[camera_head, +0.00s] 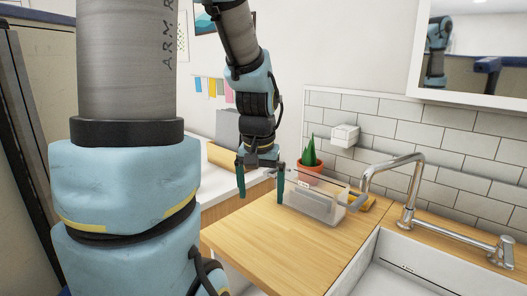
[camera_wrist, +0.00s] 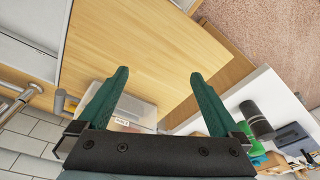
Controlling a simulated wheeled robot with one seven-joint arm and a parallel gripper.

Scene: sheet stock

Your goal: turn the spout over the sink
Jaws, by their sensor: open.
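The chrome spout (camera_head: 409,190) rises from a jointed tap by the wall, bends over and ends to the left. Its tip appears to hang over the wooden counter, left of the white sink (camera_head: 375,284). Part of the spout shows at the left edge of the wrist view (camera_wrist: 20,100), with the sink (camera_wrist: 28,58) above it. My gripper (camera_head: 260,188) is open and empty, above the left part of the counter, apart from the spout and to its left. Its two green fingers point down; they also show in the wrist view (camera_wrist: 160,75).
A clear plastic container (camera_head: 316,204) stands on the wooden counter (camera_head: 262,240) between my gripper and the spout. A potted plant (camera_head: 310,165) and a yellow item (camera_head: 367,203) stand near the tiled wall (camera_head: 385,135). The counter's front part is clear.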

